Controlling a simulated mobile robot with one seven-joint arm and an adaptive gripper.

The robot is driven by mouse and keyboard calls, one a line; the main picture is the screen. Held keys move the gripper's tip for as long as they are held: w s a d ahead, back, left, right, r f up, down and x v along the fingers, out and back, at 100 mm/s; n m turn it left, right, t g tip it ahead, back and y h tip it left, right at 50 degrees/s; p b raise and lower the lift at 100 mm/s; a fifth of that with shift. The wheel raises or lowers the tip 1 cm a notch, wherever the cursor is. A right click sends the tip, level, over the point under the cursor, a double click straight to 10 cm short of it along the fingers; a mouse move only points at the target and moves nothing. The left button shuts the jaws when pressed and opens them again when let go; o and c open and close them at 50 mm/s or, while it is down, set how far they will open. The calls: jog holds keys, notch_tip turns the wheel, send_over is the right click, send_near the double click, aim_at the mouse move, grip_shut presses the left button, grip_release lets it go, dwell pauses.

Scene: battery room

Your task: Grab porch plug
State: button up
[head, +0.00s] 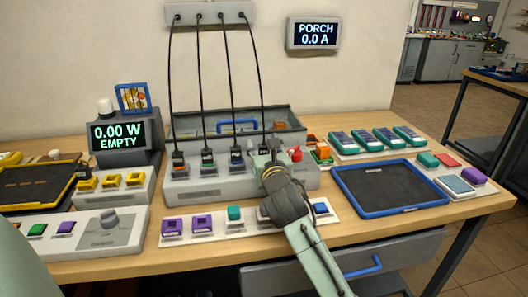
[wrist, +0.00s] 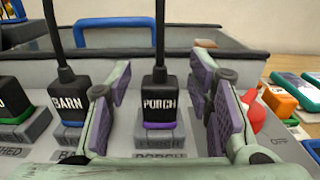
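The porch plug (wrist: 158,103) is a black block lettered PORCH with a cord rising from its top. It stands upright in its socket on the grey panel (head: 205,188), at the right end of the row of plugs. A purple strip shows at its base. In the wrist view my gripper (wrist: 163,105) is open, with one purple-padded finger on each side of the plug and a visible gap on both sides. In the head view my gripper (head: 272,155) hides most of this plug. The barn plug (wrist: 68,103) stands just left of my left finger.
A red knob (head: 296,154) marked OFF is right of my right finger. Cords hang from a wall box (head: 208,14). A wall display (head: 314,33) reads PORCH 0.0 A; another display (head: 118,136) reads 0.00 W EMPTY. A blue-rimmed tray (head: 388,211) lies right.

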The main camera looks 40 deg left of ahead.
grip_shut()
dwell(0.4)
jog(key=shift+r, duration=0.2)
